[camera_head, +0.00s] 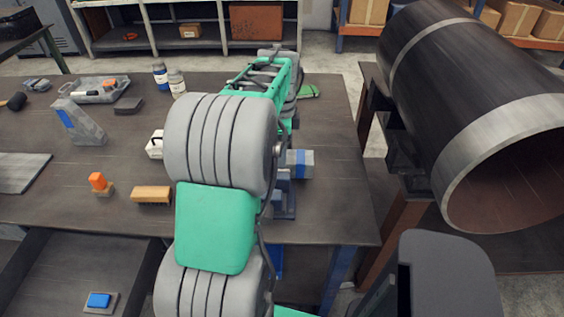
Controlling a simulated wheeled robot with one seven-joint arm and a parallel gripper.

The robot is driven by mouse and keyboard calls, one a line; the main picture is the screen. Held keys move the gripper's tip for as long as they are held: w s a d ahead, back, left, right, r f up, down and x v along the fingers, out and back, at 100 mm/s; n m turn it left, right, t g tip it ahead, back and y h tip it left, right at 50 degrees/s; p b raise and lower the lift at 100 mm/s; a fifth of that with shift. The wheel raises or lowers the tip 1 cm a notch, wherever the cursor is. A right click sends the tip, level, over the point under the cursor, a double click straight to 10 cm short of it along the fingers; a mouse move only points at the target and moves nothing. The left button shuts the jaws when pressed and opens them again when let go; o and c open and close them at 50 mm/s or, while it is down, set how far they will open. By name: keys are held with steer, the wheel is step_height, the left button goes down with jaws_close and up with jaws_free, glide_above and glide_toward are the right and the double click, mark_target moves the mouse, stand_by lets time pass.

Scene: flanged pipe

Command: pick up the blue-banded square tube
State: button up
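I cannot tell whether the two touch. My grey and green arm runs up the middle of the view, over the bench. My gripper cannot be made out; the arm's own links hide its end, so its fingers and anything between them do not show.
The workbench (225,225) also holds a grey block with a blue patch (78,122), a grey tray (97,93), two bottles (177,83), an orange-topped piece (99,183) and a wooden block (152,194). A large dark pipe (470,80) stands right of the bench.

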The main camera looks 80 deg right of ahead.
steer(key=shift+f, duration=0.6)
steer(key=shift+c, duration=0.3)
jaws_close()
steer(key=shift+r, duration=0.1)
